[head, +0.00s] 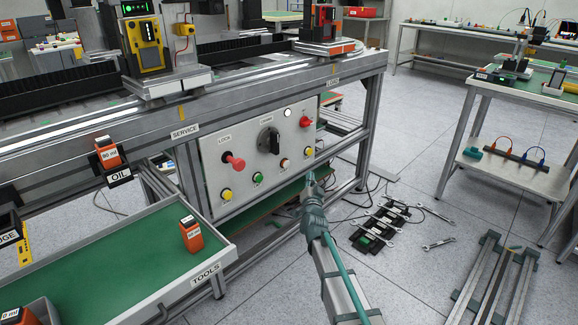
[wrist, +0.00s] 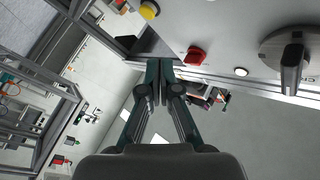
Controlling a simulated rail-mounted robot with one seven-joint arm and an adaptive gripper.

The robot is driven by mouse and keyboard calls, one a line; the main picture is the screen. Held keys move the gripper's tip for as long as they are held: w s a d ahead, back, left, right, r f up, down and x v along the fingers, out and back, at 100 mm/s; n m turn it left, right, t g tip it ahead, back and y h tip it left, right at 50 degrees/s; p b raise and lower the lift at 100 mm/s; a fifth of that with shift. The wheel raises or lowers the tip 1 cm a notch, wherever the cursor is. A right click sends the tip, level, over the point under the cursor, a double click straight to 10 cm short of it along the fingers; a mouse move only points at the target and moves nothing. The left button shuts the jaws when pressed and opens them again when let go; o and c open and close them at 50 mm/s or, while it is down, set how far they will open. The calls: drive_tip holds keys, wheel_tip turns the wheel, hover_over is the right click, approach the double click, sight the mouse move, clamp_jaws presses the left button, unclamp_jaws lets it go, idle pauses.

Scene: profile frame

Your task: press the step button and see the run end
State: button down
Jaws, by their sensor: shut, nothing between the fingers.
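A grey control panel (head: 222,152) is fixed under the machine's front rail.
The panel also carries a red lock knob (head: 235,161), a black rotary switch (head: 270,140), a white lamp (head: 288,113) and a red knob (head: 306,121). A green tools tray (head: 140,255) juts out at left. Tools and a black rack (head: 382,222) lie on the floor at right.

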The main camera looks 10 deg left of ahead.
sight(286, 164)
drive_tip(key=w+a+p, duration=0.4)
drive_tip(key=w+a, duration=0.1)
drive_tip(key=a, duration=0.2)
drive_tip(key=shift+w+p, duration=0.15)
drive_tip(key=shift+p, duration=0.25)
drive_tip(key=shift+a, duration=0.15)
idle(1.5)
drive_tip(key=shift+w+a, duration=0.25)
